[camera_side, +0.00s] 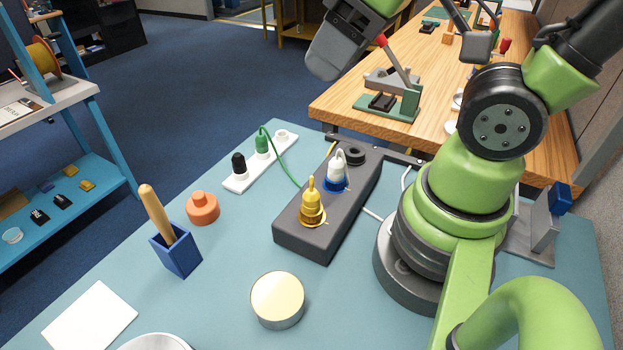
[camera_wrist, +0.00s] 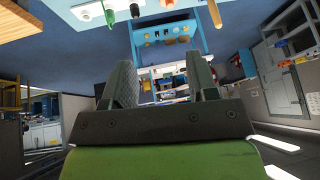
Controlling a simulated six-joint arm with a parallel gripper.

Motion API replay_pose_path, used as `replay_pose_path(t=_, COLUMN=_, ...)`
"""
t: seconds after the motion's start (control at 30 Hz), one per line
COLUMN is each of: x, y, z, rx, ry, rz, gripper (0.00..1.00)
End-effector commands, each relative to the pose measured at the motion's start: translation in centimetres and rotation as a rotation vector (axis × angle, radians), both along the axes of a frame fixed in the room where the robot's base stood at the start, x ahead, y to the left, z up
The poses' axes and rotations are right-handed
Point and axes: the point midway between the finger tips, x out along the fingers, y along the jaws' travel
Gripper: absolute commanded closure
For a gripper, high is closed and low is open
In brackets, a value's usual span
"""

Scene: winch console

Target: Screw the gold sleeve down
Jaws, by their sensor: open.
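The gold sleeve (camera_side: 312,211) stands upright at the near end of the dark grey console (camera_side: 307,240), with a slim gold tip rising from it. Whether its threads are fully seated I cannot tell. My gripper (camera_side: 330,58) is high at the top of the side view, well above and apart from the sleeve. In the wrist view my gripper (camera_wrist: 161,78) has its two fingers apart with nothing between them. The sleeve is not seen there.
A white plug in a blue collar (camera_side: 336,177) and a black ring (camera_side: 352,155) sit farther along the console. A white strip (camera_side: 240,180) holds black and green plugs; a green cable runs from it. An orange knob (camera_side: 202,208), blue holder (camera_side: 176,252) and round tin (camera_side: 277,301) stand nearby.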

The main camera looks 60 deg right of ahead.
Motion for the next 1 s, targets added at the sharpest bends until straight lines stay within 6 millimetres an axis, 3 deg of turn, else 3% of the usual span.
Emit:
replay_pose_path(t=0.2, x=2.6, y=0.4, z=-6.3, rx=-0.362, ry=0.131, rz=0.752, gripper=0.47)
replay_pose_path(t=0.4, x=3.0, y=1.0, z=-12.2, rx=-0.543, ry=0.188, rz=1.46, gripper=0.47)
replay_pose_path(t=0.5, x=2.8, y=1.2, z=-14.3, rx=-0.575, ry=0.19, rz=1.716, gripper=0.47)
replay_pose_path(t=0.7, x=2.4, y=1.4, z=-16.1, rx=-0.592, ry=0.178, rz=1.95, gripper=0.47)
replay_pose_path(t=1.0, x=2.3, y=1.3, z=-18.5, rx=-0.589, ry=0.179, rz=1.962, gripper=0.47)
